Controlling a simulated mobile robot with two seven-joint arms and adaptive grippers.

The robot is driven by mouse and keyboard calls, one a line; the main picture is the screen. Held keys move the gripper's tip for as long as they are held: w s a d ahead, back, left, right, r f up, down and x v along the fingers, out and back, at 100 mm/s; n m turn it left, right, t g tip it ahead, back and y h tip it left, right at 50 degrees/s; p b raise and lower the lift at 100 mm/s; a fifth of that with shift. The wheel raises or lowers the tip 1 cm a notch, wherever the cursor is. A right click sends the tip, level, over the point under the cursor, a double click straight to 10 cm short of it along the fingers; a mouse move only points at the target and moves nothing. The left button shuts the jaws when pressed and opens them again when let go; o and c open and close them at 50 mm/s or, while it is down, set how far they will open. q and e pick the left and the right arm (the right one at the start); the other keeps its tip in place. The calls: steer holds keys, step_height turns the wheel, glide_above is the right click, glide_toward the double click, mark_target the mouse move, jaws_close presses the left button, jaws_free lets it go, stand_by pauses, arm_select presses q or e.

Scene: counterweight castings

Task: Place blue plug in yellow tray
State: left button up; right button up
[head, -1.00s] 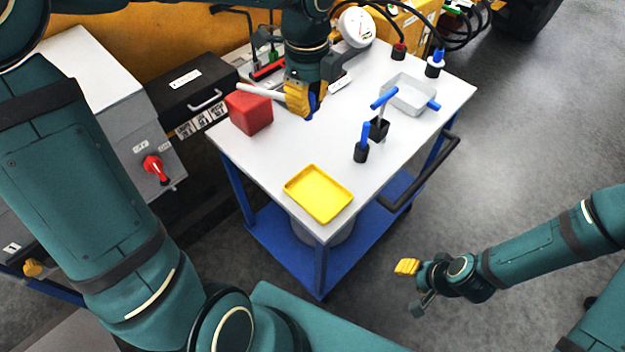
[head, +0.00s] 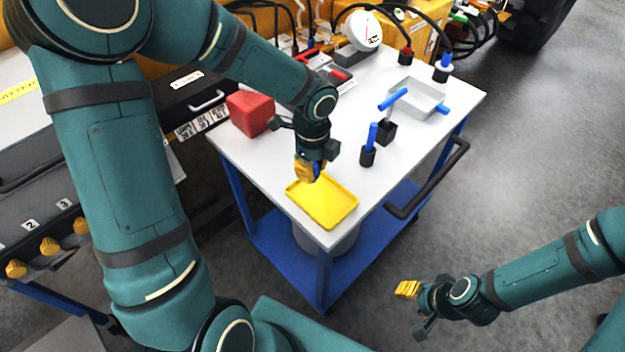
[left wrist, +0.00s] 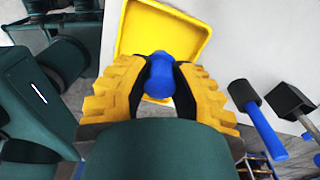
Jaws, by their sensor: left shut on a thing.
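My left gripper (head: 309,174) is shut on a blue plug (head: 318,167). It points down over the far-left part of the yellow tray (head: 337,219). In the left wrist view the blue plug (left wrist: 160,74) sits between the yellow fingers, with the yellow tray (left wrist: 135,42) behind it. The height of the plug above the tray is hard to tell. The tray's visible floor is empty. My right gripper (head: 408,290) hangs off the table to the right; its finger gap is not clear.
The tray lies at the near corner of the white cart top (head: 285,160). A red block (head: 250,113) stands at left.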

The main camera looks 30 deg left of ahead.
arm_select(q)
steer(key=shift+f+b, duration=0.6)
steer(key=shift+f, duration=1.4)
steer(key=shift+f, duration=0.1)
steer(key=o, duration=0.7)
steer(key=shift+o, duration=0.2)
step_height(320, 180, up, 11)
steer(key=p, duration=0.3)
steer(key=shift+r, duration=0.65)
